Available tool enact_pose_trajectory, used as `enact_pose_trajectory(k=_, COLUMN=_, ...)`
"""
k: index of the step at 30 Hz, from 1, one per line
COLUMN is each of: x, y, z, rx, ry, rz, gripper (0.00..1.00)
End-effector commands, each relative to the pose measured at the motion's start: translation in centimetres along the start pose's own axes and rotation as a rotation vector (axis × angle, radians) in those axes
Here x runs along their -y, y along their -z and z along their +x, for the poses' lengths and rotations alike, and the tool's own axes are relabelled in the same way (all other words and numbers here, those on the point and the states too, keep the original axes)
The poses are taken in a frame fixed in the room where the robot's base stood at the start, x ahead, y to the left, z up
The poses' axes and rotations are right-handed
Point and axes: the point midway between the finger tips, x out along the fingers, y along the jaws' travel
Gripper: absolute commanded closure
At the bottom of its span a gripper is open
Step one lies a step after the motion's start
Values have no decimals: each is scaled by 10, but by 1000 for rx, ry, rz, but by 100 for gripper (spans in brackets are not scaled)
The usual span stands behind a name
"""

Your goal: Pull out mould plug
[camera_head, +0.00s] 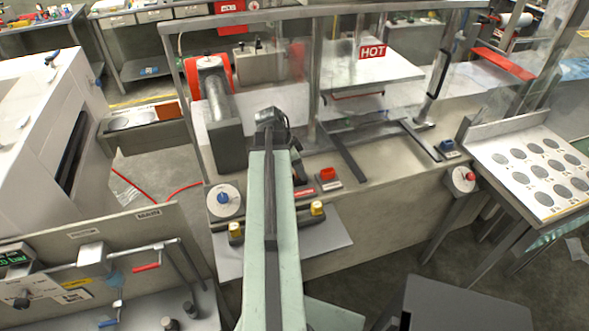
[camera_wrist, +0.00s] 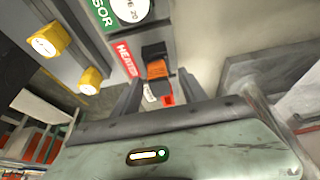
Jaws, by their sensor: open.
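An orange and black plug-like block (camera_wrist: 158,70) sits beside a red "HEATER" label in the wrist view, near a grey panel. It lies beyond and between the two dark fingers of my gripper (camera_wrist: 162,92), which are spread apart and hold nothing. A small red piece and a white tag show just below it. In the head view my arm reaches forward over the bench, and my gripper (camera_head: 298,172) hangs as a dark shape at its end, partly hidden. A red-topped dark block (camera_head: 328,174) stands just right of it; I take it for the same plug.
Two yellow buttons (camera_head: 317,208) and a blue-knobbed dial (camera_head: 224,199) line the bench front. A framed machine with a "HOT" sign (camera_head: 373,52) stands behind. A white machine (camera_head: 50,130) is at left.

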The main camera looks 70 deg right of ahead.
Motion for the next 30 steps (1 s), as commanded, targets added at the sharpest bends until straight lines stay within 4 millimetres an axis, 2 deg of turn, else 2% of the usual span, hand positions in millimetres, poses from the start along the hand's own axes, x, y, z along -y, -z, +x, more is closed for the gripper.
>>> enact_pose_trajectory(k=6, x=0, y=0, z=0, rx=0, ry=1, rz=-1, gripper=50)
enact_pose_trajectory(k=8, x=0, y=0, z=0, rx=0, ry=1, rz=-1, gripper=64)
enact_pose_trajectory(k=9, x=0, y=0, z=0, rx=0, ry=1, rz=-1, gripper=75)
enact_pose_trajectory(k=12, x=0, y=0, z=0, rx=0, ry=1, rz=-2, gripper=100)
enact_pose_trajectory(k=30, x=1, y=2, z=-9, rx=-1, ry=2, rz=-3, gripper=100)
